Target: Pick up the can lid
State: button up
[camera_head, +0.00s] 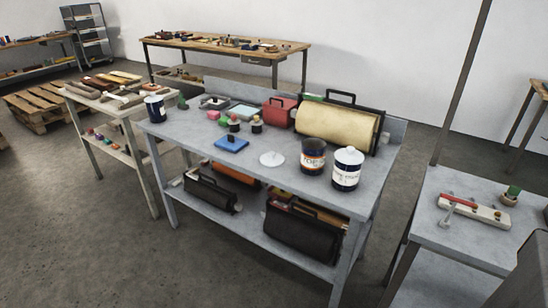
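A round white lid (271,159) lies flat on the grey metal table (190,135), near the front middle of its top. It has a small raised spot at its centre. To its right stand an open-looking dark can (313,157) with an orange label band and a dark can with a white label and white top (346,170). A blue block (231,144) lies to the lid's left, apart from it. My gripper is not in view.
A cream roll in a black-handled case (335,123), a red box (277,112) and small pots (256,124) stand behind the lid. A dark blue can (155,108) stands at the table's left end. A side table (470,235) is at right. Open floor lies at front left.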

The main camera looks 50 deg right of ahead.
aim_at(272, 159)
jog(key=u, duration=0.05)
jog(key=i, duration=1)
jog(key=z, duration=0.05)
